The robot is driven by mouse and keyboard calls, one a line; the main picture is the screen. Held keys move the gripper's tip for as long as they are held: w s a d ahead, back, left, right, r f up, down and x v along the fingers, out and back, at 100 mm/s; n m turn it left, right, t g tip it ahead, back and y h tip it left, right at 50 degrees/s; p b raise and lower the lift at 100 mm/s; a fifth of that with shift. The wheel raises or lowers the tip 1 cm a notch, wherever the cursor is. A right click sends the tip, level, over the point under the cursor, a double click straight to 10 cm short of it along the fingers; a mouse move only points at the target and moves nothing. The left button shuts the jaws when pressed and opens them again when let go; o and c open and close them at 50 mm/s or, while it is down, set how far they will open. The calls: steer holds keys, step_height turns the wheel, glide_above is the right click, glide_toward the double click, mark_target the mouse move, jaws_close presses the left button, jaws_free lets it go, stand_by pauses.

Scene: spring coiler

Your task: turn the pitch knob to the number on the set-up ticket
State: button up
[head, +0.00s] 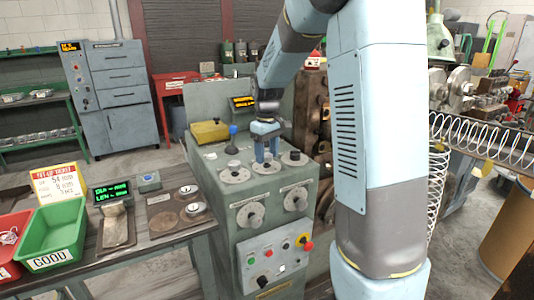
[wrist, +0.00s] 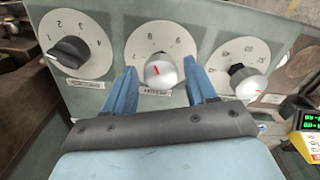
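The middle knob (wrist: 160,70) has a pale cap with a short red mark. It stands on a white dial (wrist: 180,50) with figures that look like 7 and 8; I cannot tell which one the mark meets. Its label (wrist: 156,92) is partly hidden. My gripper (head: 267,156) points down at the console top. In the wrist view its two blue fingers stand either side of the knob, with narrow gaps showing. In the head view the gripper hides most of this knob. The set-up ticket (head: 59,182) stands at the left; its small figures are blurred, seemingly 54 mm and 8 mm.
A black knob (wrist: 70,52) and a pale-capped knob (wrist: 247,82) flank the middle one. A blue-topped lever (head: 233,130) and yellow box (head: 209,132) stand behind. The green console (head: 225,210) has more dials and buttons on its front. A green bin (head: 52,238) sits left.

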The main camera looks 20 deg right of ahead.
mark_target(267, 155)
steer(key=shift+o, duration=0.6)
step_height(267, 155, up, 14)
steer(key=shift+f, duration=0.2)
steer(key=shift+s, duration=0.1)
stand_by(0.3)
steer(key=s+f+m+t, duration=0.1)
steer(key=s+m+t, duration=0.4)
steer(key=s, duration=2.4)
steer(key=shift+a+f+m+t, duration=0.3)
steer(key=shift+a+m, duration=0.05)
steer(key=shift+m, duration=0.05)
